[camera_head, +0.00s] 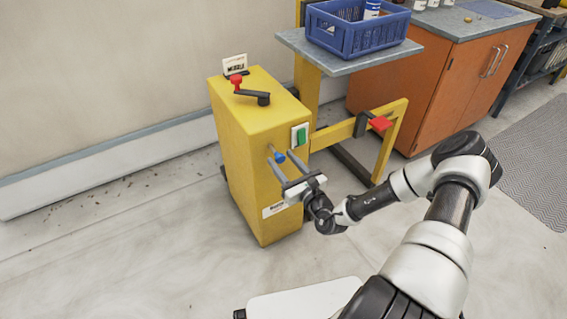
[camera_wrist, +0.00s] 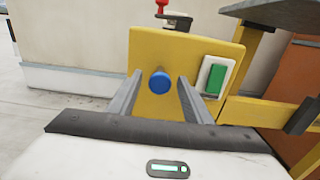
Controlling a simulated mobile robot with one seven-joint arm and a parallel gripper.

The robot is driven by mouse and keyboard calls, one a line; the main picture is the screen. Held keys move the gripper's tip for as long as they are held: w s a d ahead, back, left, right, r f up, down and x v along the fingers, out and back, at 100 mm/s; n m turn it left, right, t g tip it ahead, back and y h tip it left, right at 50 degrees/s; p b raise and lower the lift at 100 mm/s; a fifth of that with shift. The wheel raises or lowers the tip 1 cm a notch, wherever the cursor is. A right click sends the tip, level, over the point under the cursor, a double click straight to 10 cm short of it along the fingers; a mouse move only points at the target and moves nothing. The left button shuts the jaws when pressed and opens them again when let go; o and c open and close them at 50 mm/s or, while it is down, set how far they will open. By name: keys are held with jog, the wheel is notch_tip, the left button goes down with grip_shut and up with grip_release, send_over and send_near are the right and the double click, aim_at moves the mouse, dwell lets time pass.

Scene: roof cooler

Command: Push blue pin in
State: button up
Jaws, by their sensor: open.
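The blue pin (camera_head: 279,158) sticks out of the front face of a yellow machine housing (camera_head: 240,150). In the wrist view the round blue end of the pin (camera_wrist: 160,82) faces me, between my two fingers and a little beyond their tips. My gripper (camera_head: 273,155) is open, with one finger on each side of the pin in the picture; it also shows in the wrist view (camera_wrist: 157,80). I cannot tell whether either finger touches the pin or the housing.
A green switch (camera_head: 302,135) sits just right of the pin. A crank with a red knob (camera_head: 236,79) is on top of the housing. A red pedal (camera_head: 380,123) is on the yellow frame at right. A blue crate (camera_head: 350,42) stands on the grey shelf.

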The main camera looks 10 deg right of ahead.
aim_at(281, 159)
grip_shut()
jog(key=shift+p+x, duration=0.5)
jog(key=shift+x, duration=1.45)
grip_release()
jog(key=shift+w, duration=0.1)
jog(key=p+v, duration=0.3)
jog(key=v, duration=1.4)
jog(key=shift+s, duration=0.25)
jog(key=shift+r, duration=0.1)
